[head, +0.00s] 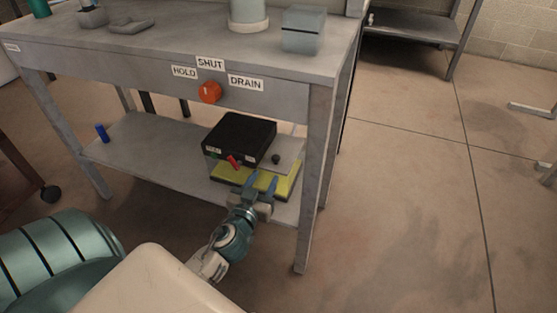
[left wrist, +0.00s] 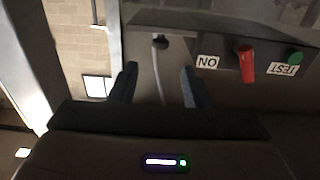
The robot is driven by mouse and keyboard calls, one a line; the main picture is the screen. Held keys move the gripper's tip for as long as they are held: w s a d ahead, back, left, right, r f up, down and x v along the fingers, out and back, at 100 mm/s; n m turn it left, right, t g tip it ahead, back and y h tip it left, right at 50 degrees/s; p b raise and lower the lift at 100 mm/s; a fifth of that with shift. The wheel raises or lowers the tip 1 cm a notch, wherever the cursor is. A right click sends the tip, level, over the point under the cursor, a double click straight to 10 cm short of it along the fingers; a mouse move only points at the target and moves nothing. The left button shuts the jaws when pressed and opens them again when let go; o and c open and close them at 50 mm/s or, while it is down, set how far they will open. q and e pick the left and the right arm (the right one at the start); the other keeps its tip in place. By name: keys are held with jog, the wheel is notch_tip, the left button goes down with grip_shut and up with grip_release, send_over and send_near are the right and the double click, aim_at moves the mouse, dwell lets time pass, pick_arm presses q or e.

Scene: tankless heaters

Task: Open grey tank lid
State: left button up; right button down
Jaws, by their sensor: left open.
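A grey flat lid (head: 285,153) with a dark round knob (head: 276,159) is beside a black box on the bench's lower shelf. In the left wrist view the knob (left wrist: 160,42) is just beyond the gap between my fingertips, and the lid looks closed. My left gripper (head: 262,181) is open and empty, in front of the knob at the shelf's front edge; its two fingers also show in the left wrist view (left wrist: 158,75). I cannot tell how close the fingers are to touching the lid. My right gripper is not in view.
The black box (head: 240,134) has a red switch (head: 233,162) and a green button, right of my fingers in the wrist view. The bench top (head: 180,45) overhangs the shelf. A bench leg (head: 312,185) stands close right.

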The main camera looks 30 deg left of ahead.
aim_at(275, 160)
pick_arm(q)
jog(key=x, duration=1)
jog(key=shift+a, duration=0.1)
jog(key=shift+c, duration=0.4)
grip_shut()
